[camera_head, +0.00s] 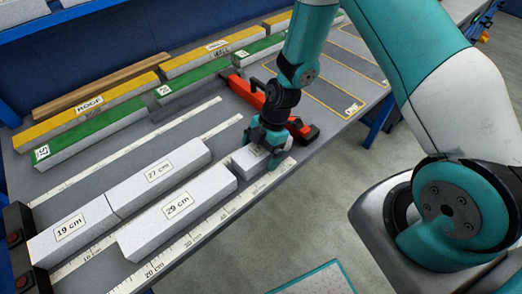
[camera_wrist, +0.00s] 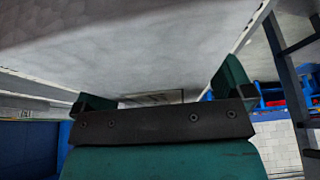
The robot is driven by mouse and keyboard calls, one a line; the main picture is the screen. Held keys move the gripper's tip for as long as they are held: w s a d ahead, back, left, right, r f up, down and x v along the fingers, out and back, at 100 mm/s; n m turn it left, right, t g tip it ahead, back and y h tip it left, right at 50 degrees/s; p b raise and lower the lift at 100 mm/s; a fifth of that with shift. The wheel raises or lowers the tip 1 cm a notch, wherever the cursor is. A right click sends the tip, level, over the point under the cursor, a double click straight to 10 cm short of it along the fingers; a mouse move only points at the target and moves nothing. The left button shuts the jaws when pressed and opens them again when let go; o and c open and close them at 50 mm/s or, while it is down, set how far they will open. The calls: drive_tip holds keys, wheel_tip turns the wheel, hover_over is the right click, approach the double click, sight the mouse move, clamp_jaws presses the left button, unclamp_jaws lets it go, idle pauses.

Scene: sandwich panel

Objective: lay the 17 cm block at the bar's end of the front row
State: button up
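A short white block (camera_head: 245,161) is in my gripper (camera_head: 266,142) at the right end of the front row, over the front ruler strip. Its label is partly covered, so I cannot read its length. In the wrist view the block's pale face (camera_wrist: 140,45) fills the upper part, and the fingers of my gripper (camera_wrist: 163,90) meet its two edges. I cannot tell if the block touches the table. The 29 cm block (camera_head: 178,217) lies left of it, with a gap between. The 19 cm block (camera_head: 70,233) and 27 cm block (camera_head: 155,178) lie end to end behind.
A red and black bar-like tool (camera_head: 243,91) lies just behind my gripper. Green-topped blocks (camera_head: 92,135) and yellow-topped blocks (camera_head: 95,106) line the back beside a wooden strip (camera_head: 100,86). Black stops with red buttons (camera_head: 16,237) stand at the left end. A yellow-outlined area (camera_head: 345,75) is at right.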

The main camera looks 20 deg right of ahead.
drive_tip(key=b+v, duration=0.1)
drive_tip(key=v, duration=1.6)
drive_tip(key=shift+r, duration=0.3)
drive_tip(key=s+a+r+m, duration=0.5)
drive_tip(key=s+r+m, duration=0.2)
drive_tip(key=s, duration=0.3)
drive_tip(key=s+a+r+m+t, duration=0.1)
drive_tip(key=s+a+r+m, duration=0.4)
drive_tip(key=s, duration=0.5)
wheel_tip(320, 180, up, 2)
drive_tip(key=m, duration=0.2)
drive_tip(key=shift+s+r+m, duration=0.2)
drive_tip(key=shift+m, duration=0.1)
